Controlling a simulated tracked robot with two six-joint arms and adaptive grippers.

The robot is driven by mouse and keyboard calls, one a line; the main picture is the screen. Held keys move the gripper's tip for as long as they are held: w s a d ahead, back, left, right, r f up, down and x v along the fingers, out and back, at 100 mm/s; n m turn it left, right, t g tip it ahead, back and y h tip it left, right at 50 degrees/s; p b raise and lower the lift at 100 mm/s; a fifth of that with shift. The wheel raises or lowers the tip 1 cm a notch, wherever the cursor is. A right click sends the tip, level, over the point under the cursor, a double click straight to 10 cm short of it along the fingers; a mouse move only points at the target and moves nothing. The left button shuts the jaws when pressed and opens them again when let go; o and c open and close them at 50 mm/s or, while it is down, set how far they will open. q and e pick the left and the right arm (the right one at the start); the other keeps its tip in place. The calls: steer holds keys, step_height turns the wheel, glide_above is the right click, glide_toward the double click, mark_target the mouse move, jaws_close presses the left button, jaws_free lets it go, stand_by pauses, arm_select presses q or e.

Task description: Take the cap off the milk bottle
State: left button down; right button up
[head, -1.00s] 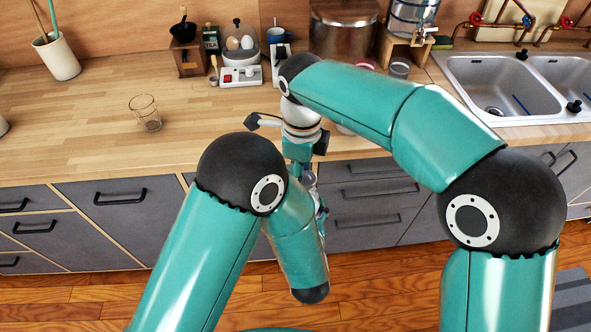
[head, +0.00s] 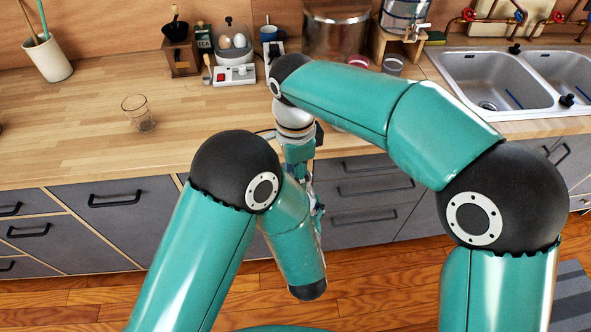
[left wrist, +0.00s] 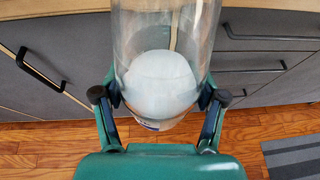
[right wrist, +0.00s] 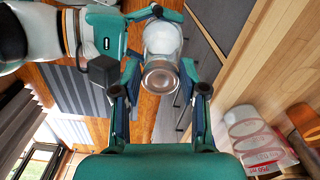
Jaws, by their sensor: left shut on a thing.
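The milk bottle (left wrist: 166,45) is clear glass with white milk in it. In the left wrist view my left gripper (left wrist: 158,103) is shut on it, one finger on each side. In the right wrist view the round glassy end of the bottle (right wrist: 161,77) faces the camera. My right gripper (right wrist: 160,88) is open there, its fingers apart on both sides of that end, with gaps visible. I cannot clearly make out the cap. In the head view my arms hide most of the bottle and both grippers, in front of the drawers.
The wooden counter (head: 75,130) holds a glass (head: 139,113), a white pot (head: 47,57), an egg holder (head: 235,42) and a metal canister (head: 335,30). The sink (head: 490,80) is at right. Grey drawers (head: 117,205) stand close behind the grippers. Printed containers (right wrist: 258,135) show in the right wrist view.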

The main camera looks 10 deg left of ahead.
steer(key=o, duration=0.5)
steer(key=shift+s, duration=0.2)
steer(key=shift+c, duration=0.2)
steer(key=shift+w, duration=0.1)
